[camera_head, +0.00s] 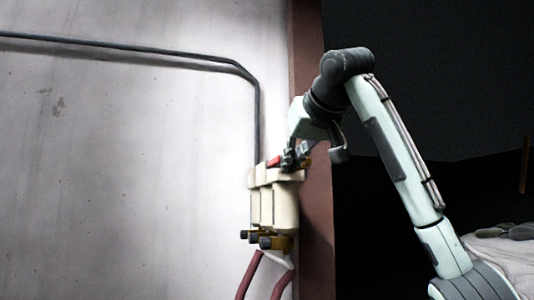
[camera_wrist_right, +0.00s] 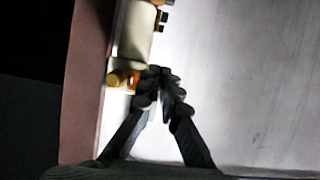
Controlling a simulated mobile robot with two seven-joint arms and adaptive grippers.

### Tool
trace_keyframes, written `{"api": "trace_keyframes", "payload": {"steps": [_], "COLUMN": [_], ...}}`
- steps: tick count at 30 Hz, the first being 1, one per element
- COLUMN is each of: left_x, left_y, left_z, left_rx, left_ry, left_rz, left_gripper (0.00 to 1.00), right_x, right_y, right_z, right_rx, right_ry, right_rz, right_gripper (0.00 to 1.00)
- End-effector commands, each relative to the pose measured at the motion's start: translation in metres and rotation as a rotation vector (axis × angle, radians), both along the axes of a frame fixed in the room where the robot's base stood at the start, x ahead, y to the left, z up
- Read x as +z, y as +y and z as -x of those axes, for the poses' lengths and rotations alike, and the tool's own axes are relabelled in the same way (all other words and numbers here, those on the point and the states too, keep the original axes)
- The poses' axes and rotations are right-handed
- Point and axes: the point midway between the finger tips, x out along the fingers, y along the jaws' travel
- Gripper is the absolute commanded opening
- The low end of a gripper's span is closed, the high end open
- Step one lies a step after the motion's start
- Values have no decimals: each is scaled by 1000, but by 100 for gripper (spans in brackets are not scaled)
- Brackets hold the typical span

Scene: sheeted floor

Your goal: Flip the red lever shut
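A cream switch box (camera_head: 275,205) is fixed to the wall near its right edge. The red lever (camera_head: 274,161) shows as a short red piece at the top of the box. My right gripper (camera_head: 291,160) is at the top of the box, just right of the red piece, and partly covers that area. In the right wrist view, its dark fingertips (camera_wrist_right: 160,77) meet, with nothing visible between them. An orange-red bit (camera_wrist_right: 133,80) shows just left of the fingers, beside the cream box (camera_wrist_right: 135,37); I cannot tell whether they touch. My left gripper is not in view.
A black conduit (camera_head: 150,49) runs along the pale wall (camera_head: 120,170) and down to the box. Brass terminals (camera_head: 270,242) and dark red cables (camera_head: 250,275) are below it. A red-brown post (camera_head: 316,220) stands right of the box. The wall left of the box is clear.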

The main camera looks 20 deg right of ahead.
Motion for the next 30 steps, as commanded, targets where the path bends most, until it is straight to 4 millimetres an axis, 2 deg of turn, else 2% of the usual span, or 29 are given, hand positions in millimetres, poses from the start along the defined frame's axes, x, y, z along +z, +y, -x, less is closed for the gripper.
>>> {"api": "trace_keyframes", "payload": {"steps": [1,3,6,11,21,26,30], "left_x": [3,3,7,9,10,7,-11], "left_y": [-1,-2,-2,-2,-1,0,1], "left_z": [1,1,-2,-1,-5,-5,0], "left_rx": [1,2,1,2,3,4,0], "left_ry": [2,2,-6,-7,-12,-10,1], "left_rz": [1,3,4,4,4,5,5], "left_gripper": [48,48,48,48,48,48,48], "right_x": [58,78,92,98,96,91,85], "right_y": [0,-1,-2,-2,-2,-2,-1], "right_z": [29,47,64,73,70,53,26], "right_rx": [9,4,-2,-6,-7,-8,-9], "right_ry": [-130,-153,-165,-167,-164,-161,-158], "right_rz": [-24,-24,-19,-18,-16,-16,-15], "right_gripper": [0,0,0,0,0,0,0]}}
